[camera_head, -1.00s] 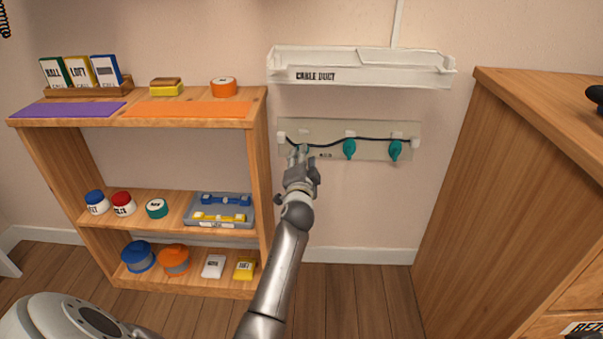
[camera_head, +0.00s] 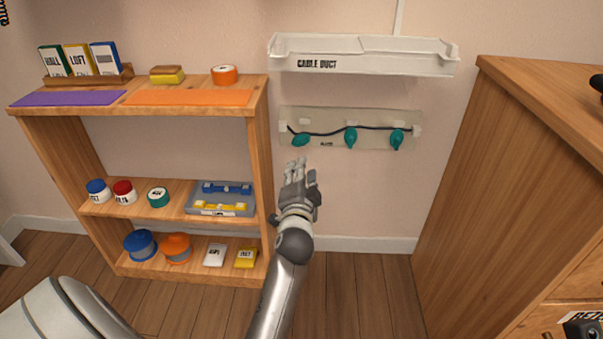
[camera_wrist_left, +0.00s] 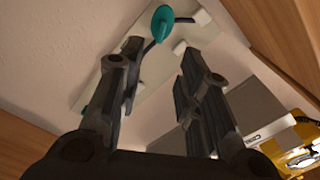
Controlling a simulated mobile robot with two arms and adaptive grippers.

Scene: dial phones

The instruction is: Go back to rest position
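My left gripper (camera_head: 297,168) is in front of the wall, just below the left end of the pale wall panel (camera_head: 375,140). In the left wrist view its two fingers (camera_wrist_left: 155,95) stand apart with nothing between them. The panel carries a dark cable (camera_head: 330,131) and teal pieces: a left one (camera_head: 301,140), a middle one (camera_head: 350,138) and a right one (camera_head: 397,138). One teal piece (camera_wrist_left: 162,22) shows ahead of the fingers in the left wrist view, apart from them. My right gripper is not clearly seen; a dark part sits at the lower right corner.
A wooden shelf (camera_head: 262,150) with jars, a grey tray (camera_head: 222,211) and boxes stands at left. A white cable duct (camera_head: 360,65) is mounted above the panel. A wooden cabinet (camera_head: 510,190) stands at right. The wall below the panel is clear.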

